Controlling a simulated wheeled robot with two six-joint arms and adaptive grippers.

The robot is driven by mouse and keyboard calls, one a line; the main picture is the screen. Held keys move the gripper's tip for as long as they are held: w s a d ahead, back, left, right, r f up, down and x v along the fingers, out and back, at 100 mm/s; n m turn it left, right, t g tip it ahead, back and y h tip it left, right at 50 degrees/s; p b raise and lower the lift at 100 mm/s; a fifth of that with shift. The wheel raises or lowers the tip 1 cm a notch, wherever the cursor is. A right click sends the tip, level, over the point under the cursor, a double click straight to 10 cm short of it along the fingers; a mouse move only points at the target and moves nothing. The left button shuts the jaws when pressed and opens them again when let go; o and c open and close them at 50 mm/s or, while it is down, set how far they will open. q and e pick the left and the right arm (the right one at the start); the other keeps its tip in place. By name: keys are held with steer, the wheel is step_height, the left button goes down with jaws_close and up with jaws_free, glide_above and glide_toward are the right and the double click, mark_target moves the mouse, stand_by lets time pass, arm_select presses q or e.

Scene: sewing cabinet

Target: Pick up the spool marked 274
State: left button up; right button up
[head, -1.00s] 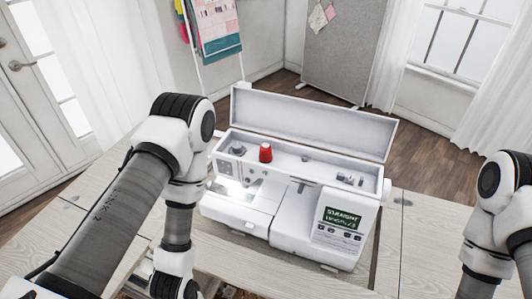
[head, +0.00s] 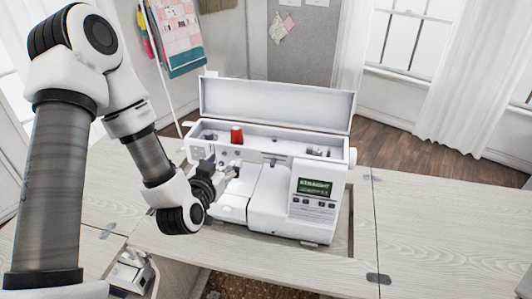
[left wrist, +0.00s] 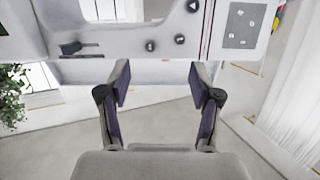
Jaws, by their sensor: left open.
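A red spool (head: 237,135) stands upright in the open top compartment of the white sewing machine (head: 270,205). Its number cannot be read. My left gripper (head: 224,172) is in front of the machine's left part, below and slightly left of the spool. In the left wrist view my left gripper (left wrist: 160,82) is open, with nothing between its two fingers. The machine's white body (left wrist: 120,35) with small buttons fills the top of that view, and no spool shows there. My right gripper is not in view.
The machine's raised lid (head: 275,105) stands behind the compartment. The machine sits in an opening of a pale wooden table (head: 440,225), whose right side is clear. A quilt rack (head: 180,45) and a grey pinboard (head: 300,45) stand behind.

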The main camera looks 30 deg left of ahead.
mark_target(235, 134)
arm_select(q)
steer(key=shift+n+t+y, duration=0.3)
steer(key=shift+n+t, duration=0.1)
steer(key=shift+t, duration=0.1)
steer(key=w, duration=0.2)
steer(key=w+a+r+b, duration=0.2)
steer(key=w, duration=0.1)
steer(key=shift+w+a, duration=0.1)
steer(key=shift+w, duration=0.25)
steer(key=x, duration=0.6)
steer(key=shift+w+a+f, duration=0.1)
steer(key=shift+w+a, duration=0.05)
steer(key=shift+w, duration=0.1)
steer(key=shift+w+f, duration=0.15)
steer(key=shift+w, duration=0.2)
steer(key=shift+s, duration=0.1)
steer(key=c, duration=1)
